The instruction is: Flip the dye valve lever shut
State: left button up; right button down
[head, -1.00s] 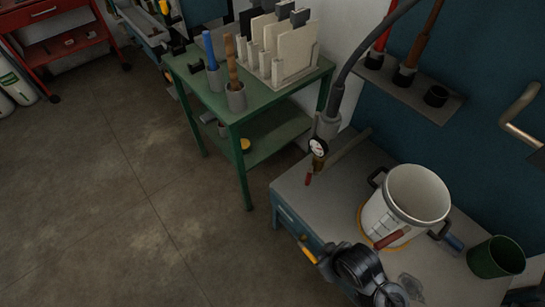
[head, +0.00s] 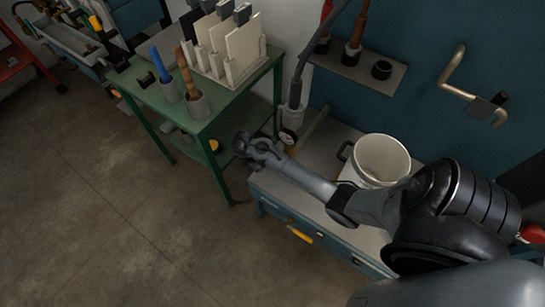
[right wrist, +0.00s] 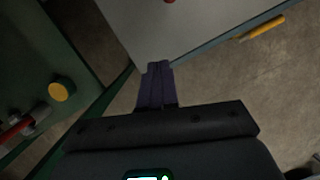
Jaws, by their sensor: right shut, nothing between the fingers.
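The dye valve pipe with its round gauge (head: 288,137) stands at the back left of the grey bench in the head view. The lever is not clearly visible there; my right arm crosses in front. A small red tip (right wrist: 169,1), perhaps the lever, shows at the top edge of the right wrist view. My right gripper (right wrist: 155,72) is shut and empty, its fingers pointing at the bench corner. It appears apart from the red tip. In the head view its hand is left of the gauge, beyond the bench's left edge. My left gripper is out of view.
The grey bench top (right wrist: 190,25) has a yellow drawer handle (head: 300,234) on its front. A white pot (head: 383,157) stands behind my right arm. The green table (head: 225,100) is close on the left. Open floor lies in front.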

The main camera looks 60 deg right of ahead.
jog(key=w+d+r+n+g+y+p, duration=0.2)
jog(key=w+d+r+n, duration=0.2)
jog(key=d+r+n, duration=0.1)
jog(key=shift+w+d+n+g+p, duration=0.25)
jog(key=shift+d+n+g+p, duration=0.2)
jog(key=shift+d, duration=0.25)
jog(key=shift+f, duration=0.2)
jog(key=s+f+b, duration=0.1)
jog(key=s+f, duration=0.6)
jog(key=f, duration=0.2)
jog(key=shift+s+d, duration=0.35)
jog(key=shift+d, duration=0.05)
jog(key=shift+s, duration=0.1)
